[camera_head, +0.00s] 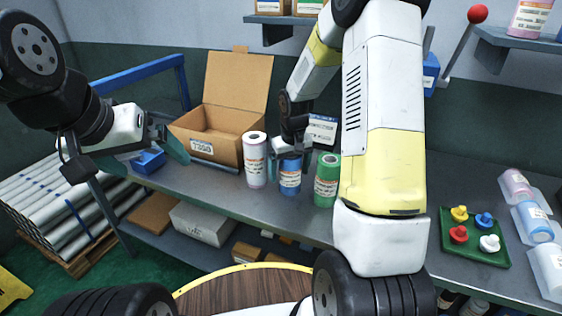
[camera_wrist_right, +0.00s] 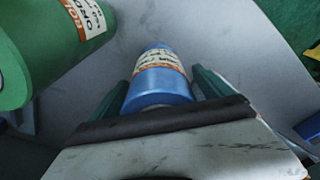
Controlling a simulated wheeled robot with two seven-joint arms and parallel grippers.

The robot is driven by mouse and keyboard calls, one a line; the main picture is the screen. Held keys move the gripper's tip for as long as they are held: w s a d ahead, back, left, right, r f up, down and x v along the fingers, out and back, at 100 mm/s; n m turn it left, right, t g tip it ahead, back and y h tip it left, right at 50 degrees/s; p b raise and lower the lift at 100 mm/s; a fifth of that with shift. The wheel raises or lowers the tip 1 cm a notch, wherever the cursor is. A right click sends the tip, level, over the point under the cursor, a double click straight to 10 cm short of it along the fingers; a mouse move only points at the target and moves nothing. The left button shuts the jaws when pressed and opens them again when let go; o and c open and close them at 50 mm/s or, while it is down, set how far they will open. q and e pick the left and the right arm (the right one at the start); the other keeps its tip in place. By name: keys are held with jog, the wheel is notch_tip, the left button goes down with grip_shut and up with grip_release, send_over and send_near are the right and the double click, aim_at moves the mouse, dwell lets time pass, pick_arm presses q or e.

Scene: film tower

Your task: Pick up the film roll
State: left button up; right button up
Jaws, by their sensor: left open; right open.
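A white film roll (camera_head: 256,160), a blue film roll (camera_head: 290,175) and a green film roll (camera_head: 326,181) stand upright in a row on the grey table. My right gripper (camera_head: 292,155) is at the blue roll from behind. In the right wrist view the blue roll (camera_wrist_right: 158,80) sits between the two open green fingers (camera_wrist_right: 163,90), and the green roll (camera_wrist_right: 50,45) stands beside them at upper left. I cannot tell whether the fingers touch the blue roll. My left gripper (camera_head: 170,142) is open and empty, left of the cardboard box.
An open cardboard box (camera_head: 226,147) stands behind the white roll. A green tray (camera_head: 446,254) with several coloured knobbed pieces lies at the right, near more rolls in clear holders (camera_head: 532,224). A blue item (camera_head: 149,160) lies near my left gripper.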

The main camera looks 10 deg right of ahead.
jog(key=shift+c, duration=0.4)
jog(key=c, duration=1.8)
grip_shut()
jog(key=shift+r, duration=0.15)
